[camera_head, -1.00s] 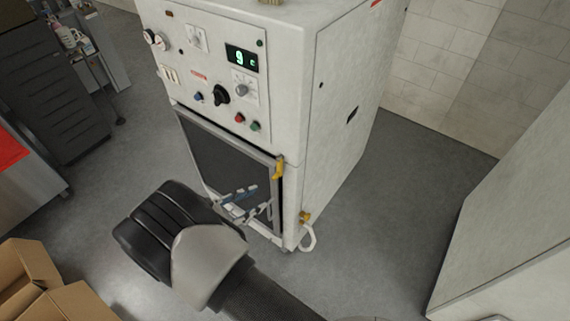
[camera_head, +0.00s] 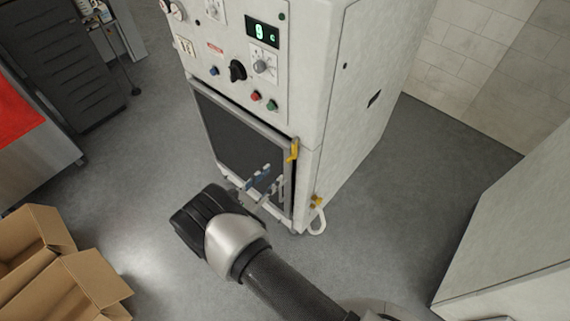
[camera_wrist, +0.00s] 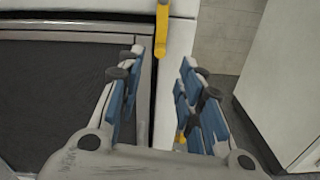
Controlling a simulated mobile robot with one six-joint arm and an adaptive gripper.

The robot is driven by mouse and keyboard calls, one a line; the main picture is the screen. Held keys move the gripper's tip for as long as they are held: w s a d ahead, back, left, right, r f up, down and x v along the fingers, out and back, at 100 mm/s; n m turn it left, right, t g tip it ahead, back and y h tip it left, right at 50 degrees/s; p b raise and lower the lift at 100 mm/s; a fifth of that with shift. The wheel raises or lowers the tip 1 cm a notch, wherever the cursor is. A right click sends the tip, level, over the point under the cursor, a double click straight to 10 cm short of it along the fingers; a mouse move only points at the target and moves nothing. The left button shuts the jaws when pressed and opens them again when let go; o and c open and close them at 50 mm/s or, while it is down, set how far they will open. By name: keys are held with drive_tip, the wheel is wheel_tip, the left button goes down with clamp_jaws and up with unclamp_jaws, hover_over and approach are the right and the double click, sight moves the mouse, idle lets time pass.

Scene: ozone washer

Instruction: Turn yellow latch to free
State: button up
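The yellow latch (camera_head: 293,151) is on the right edge of the washer's dark-windowed door (camera_head: 238,136), near the door's upper corner. In the wrist view the latch (camera_wrist: 162,32) hangs down along the door's right frame, at the top of the picture. My gripper (camera_head: 268,182) is in front of the door, lower than the latch. In the wrist view my gripper (camera_wrist: 160,75) has its blue-padded fingers spread apart, with nothing between them. The latch lies beyond the fingertips, in line with the gap, and is not touched.
The washer's control panel (camera_head: 240,52) with knobs and buttons is above the door. A yellow valve with a white hose (camera_head: 317,214) is at the washer's lower right side. Open cardboard boxes (camera_head: 62,270) stand at the lower left. Grey floor (camera_head: 410,190) is clear right of the washer.

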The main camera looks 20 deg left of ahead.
sight(287, 162)
drive_tip(key=b+x, duration=0.1)
drive_tip(key=x, duration=0.6)
drive_tip(key=shift+w, duration=0.25)
drive_tip(key=shift+c, duration=0.4)
clamp_jaws()
